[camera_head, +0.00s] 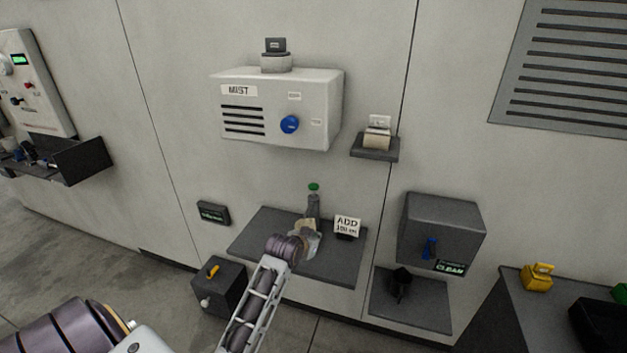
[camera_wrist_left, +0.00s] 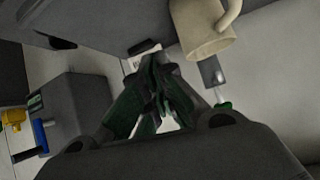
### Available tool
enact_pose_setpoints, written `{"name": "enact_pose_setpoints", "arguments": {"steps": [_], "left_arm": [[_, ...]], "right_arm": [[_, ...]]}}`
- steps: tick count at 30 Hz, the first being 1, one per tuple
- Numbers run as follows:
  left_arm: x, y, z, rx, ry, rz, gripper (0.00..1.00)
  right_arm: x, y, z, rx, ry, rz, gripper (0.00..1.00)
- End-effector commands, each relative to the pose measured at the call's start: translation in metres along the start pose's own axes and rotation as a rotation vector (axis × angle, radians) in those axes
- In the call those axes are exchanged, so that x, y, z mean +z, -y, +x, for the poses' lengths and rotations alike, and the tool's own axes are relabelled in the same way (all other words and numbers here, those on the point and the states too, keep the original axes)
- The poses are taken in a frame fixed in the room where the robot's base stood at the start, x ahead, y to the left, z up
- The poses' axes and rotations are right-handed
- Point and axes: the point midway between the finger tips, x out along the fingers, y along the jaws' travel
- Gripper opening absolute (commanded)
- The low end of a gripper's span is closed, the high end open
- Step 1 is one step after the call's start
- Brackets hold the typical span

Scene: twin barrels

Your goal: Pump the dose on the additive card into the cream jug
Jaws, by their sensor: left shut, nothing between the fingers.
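The additive card (camera_head: 347,225) stands on the grey shelf (camera_head: 336,266) and reads "ADD", with a smaller line that looks like 100 ml. A grey pump bottle (camera_head: 313,205) with a green top (camera_head: 313,187) stands left of the card. The cream jug (camera_wrist_left: 203,35) shows in the left wrist view, its handle toward the top right; in the head view my wrist hides most of it. My left gripper (camera_wrist_left: 162,68) is shut and empty, close to the jug and apart from it in the wrist picture. My right gripper is not in view.
A white MIST box (camera_head: 270,110) with a blue knob hangs above the shelf. A grey dispenser (camera_head: 440,220) with a blue lever hangs to the right, over a lower shelf with a black vessel (camera_head: 400,283). A dark box (camera_head: 219,287) with a yellow handle is lower left.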

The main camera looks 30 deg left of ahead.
Motion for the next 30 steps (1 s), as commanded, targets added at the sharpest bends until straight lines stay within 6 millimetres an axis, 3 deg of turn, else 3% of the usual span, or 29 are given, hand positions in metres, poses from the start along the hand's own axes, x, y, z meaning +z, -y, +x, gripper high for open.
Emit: {"name": "enact_pose_setpoints", "arguments": {"steps": [1, 6, 15, 21, 30], "left_arm": [[-0.019, 0.007, -0.002, -0.009, -0.036, -0.013, 0.0], [-0.07, 0.033, -0.011, -0.04, -0.142, -0.048, 0.0], [-0.148, 0.076, -0.035, -0.093, -0.313, -0.108, 0.0], [-0.173, 0.092, -0.047, -0.114, -0.373, -0.131, 0.0], [-0.178, 0.096, -0.049, -0.118, -0.387, -0.136, 0.0]], "right_arm": [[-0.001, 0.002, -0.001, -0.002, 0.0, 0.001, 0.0], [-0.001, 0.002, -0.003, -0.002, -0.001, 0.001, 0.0], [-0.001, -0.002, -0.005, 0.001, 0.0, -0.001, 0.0], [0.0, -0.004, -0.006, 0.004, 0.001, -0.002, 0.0], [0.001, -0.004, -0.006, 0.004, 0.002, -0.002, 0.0]]}}
